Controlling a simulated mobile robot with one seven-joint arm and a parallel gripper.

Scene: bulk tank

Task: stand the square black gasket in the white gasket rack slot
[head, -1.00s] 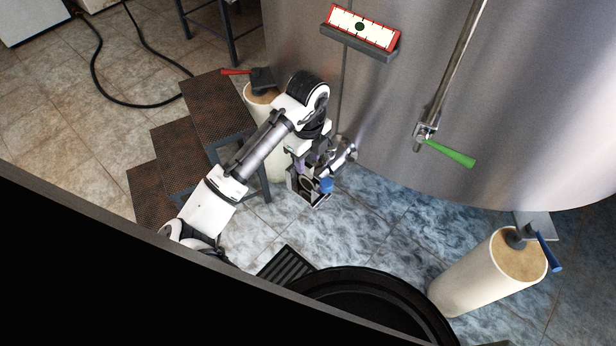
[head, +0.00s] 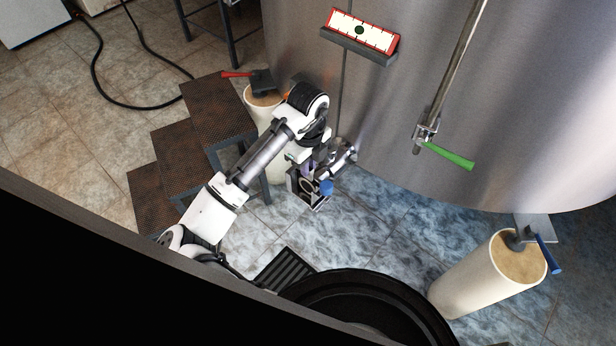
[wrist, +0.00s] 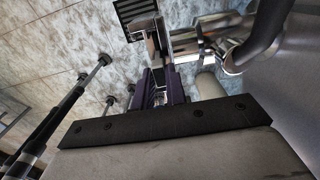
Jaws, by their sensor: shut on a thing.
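My gripper (wrist: 160,88), with purple fingers, is low beside the tank's outlet pipe. It also shows in the head view (head: 305,173), partly covered by my arm. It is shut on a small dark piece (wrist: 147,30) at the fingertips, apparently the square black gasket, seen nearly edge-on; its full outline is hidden. In the head view a small pale-edged, dark box-like shape (head: 312,200) is just below the gripper. I cannot tell whether it is the white gasket rack, nor whether the gasket touches it. No rack slot can be made out.
A metal outlet valve with a blue handle (head: 327,186) is close to the right of my gripper. The steel tank (head: 520,100) rises behind. Brown steps (head: 205,105) stand left, a cream post (head: 490,275) right, and a black round tub (head: 370,300) in front.

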